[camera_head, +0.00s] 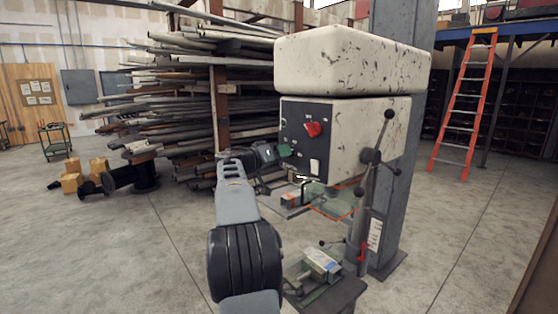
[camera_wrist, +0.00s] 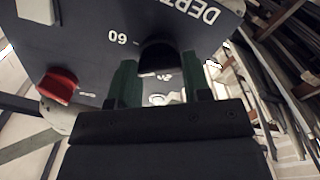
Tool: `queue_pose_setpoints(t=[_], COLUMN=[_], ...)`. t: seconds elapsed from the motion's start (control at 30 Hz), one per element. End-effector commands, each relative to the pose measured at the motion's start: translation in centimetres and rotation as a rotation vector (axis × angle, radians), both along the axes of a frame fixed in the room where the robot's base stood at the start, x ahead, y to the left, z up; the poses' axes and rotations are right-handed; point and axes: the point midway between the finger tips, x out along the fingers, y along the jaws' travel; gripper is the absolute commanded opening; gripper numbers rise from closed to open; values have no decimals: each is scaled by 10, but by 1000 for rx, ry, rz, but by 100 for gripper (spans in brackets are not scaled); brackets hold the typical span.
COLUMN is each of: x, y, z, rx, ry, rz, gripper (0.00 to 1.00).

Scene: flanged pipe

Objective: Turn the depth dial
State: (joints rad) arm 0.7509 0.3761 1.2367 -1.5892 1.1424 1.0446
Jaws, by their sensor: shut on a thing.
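The depth dial (camera_wrist: 158,56) is a dark rounded knob on the dark front panel, below lettering that starts "DEPT" and a "60" mark. My gripper (camera_wrist: 160,78) has its two green fingers on either side of the dial and is shut on it. In the head view my gripper (camera_head: 284,150) reaches the lower left of the panel (camera_head: 298,112) on the worn white drill press (camera_head: 350,125). The dial itself is hidden there.
A red knob (camera_head: 313,129) sits on the same panel, close to my gripper; it also shows in the wrist view (camera_wrist: 60,86). A feed handle (camera_head: 374,156) is at the right. A vise (camera_head: 320,264) stands below. Pipe racks (camera_head: 180,100) fill the back left.

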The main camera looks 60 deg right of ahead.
Motion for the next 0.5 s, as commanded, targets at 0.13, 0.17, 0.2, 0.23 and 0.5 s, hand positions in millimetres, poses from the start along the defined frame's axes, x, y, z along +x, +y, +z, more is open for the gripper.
queue_pose_setpoints(t=[0.13,0.17,0.2,0.23,0.5], x=[1,1,1,1,1], y=[0,0,0,0,0], z=[1,2,2,2,3], rx=[39,48,61,69,150], ry=[130,158,195,221,466], rz=[3,3,3,3,2], gripper=[21,21,21,21,21])
